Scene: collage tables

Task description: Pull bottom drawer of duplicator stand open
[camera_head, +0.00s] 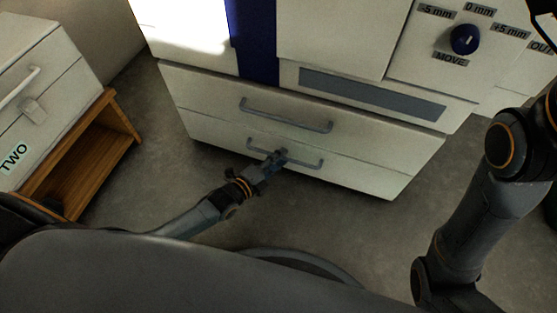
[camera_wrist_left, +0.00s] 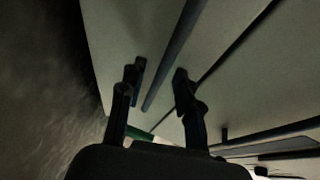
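The duplicator stand is a white cabinet with two drawers, one above the other. Its bottom drawer (camera_head: 355,172) looks shut, its front in line with the upper drawer (camera_head: 205,92). The bottom drawer has a grey bar handle (camera_head: 309,164). My left gripper (camera_head: 279,157) is at this handle, near its middle, and hides part of it. In the left wrist view the handle bar (camera_wrist_left: 172,58) runs between the two spread fingers of my left gripper (camera_wrist_left: 158,85), with gaps visible beside it. My right arm is at the right edge; its gripper cannot be made out clearly.
Above the drawers are a grey slot panel (camera_head: 370,93) and a blue knob (camera_head: 465,39). The upper drawer has its own handle (camera_head: 285,117). At left stand a white cabinet marked TWO (camera_head: 62,95) and a wooden shelf (camera_head: 97,150). The floor (camera_head: 330,222) before the stand is clear.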

